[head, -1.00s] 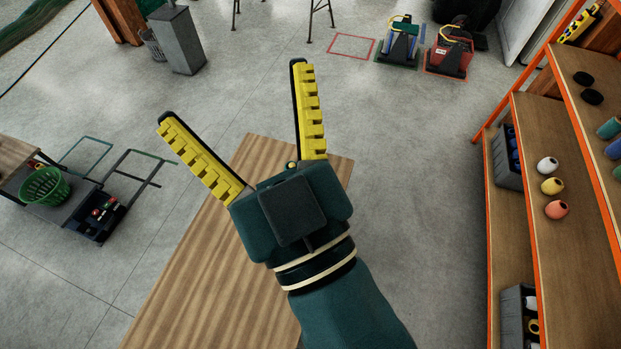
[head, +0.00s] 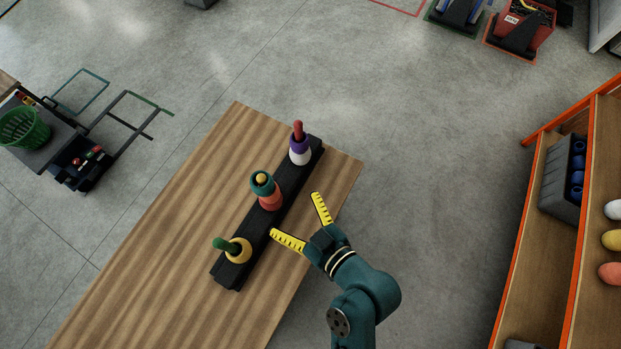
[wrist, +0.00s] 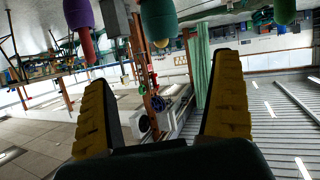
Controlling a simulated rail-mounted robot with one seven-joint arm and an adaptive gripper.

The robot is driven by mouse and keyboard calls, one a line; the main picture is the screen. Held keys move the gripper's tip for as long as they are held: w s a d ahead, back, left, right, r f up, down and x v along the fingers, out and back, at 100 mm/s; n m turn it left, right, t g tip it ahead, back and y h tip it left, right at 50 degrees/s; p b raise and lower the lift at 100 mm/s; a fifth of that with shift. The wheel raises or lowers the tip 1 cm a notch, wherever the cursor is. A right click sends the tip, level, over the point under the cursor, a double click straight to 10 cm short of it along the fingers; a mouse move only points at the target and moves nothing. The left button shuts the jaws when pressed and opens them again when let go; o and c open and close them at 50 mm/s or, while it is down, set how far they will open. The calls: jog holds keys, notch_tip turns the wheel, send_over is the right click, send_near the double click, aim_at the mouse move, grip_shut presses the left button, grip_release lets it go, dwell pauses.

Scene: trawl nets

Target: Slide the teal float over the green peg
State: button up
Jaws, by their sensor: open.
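The teal float (head: 262,184) sits on top of a coral float (head: 270,201) on the middle peg, whose yellow tip (head: 261,179) shows through it. The green peg (head: 223,244) stands at the near end of the black rack (head: 232,272), with a yellow float (head: 239,250) around it and its upper part bare. My gripper (head: 294,214) is open and empty, to the right of the rack, with its fingers pointing toward the middle stack. In the wrist view the teal float (wrist: 158,18) shows at the top, beyond and between the fingers.
A red peg (head: 297,130) at the rack's far end carries a purple float (head: 299,143) above a white float (head: 300,157). The wooden table (head: 150,270) is clear left of the rack. Orange-framed shelves (head: 545,270) stand at the right, across open floor.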

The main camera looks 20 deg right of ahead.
aim_at(267, 189)
jog(key=x, duration=0.5)
jog(key=f+x, duration=0.1)
jog(key=x, duration=0.4)
jog(key=s+p+x, duration=0.1)
jog(key=x, duration=0.5)
jog(key=shift+a+f, duration=0.1)
jog(key=shift+f, duration=0.3)
jog(key=c, duration=1.4)
jog(key=shift+r, duration=0.15)
